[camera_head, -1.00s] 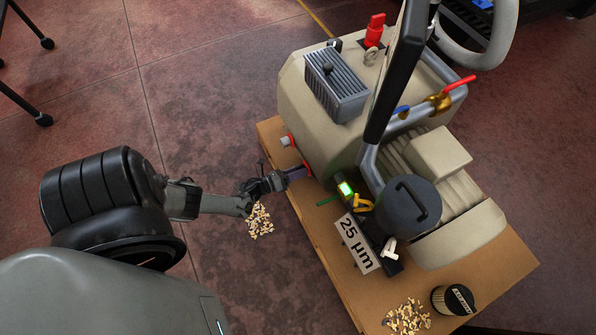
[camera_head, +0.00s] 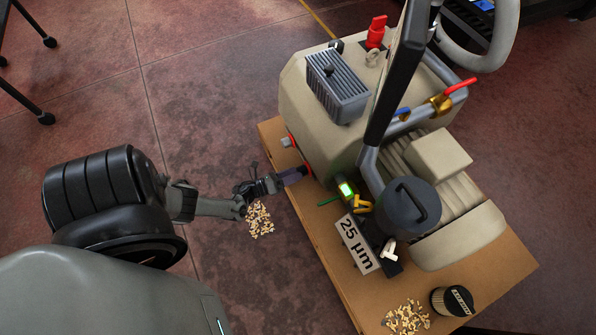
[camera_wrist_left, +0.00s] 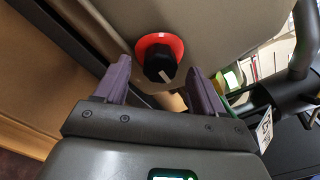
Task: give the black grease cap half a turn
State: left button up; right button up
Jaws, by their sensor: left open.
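In the head view my left gripper (camera_head: 304,172) is at the near-left face of the pump, and the cap is mostly hidden there. My right gripper is not in view.
The beige pump (camera_head: 310,105) stands on a wooden base (camera_head: 310,238). A green-lit gauge (camera_head: 346,189), a grey canister (camera_head: 408,210) and a "25 µm" sign (camera_head: 358,243) are right of my gripper. Pellets (camera_head: 260,220) lie on the floor below my arm.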

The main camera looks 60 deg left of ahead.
pick_arm(q)
jog(key=s, duration=0.8)
jog(key=shift+a+p, duration=0.2)
jog(key=shift+p, duration=0.1)
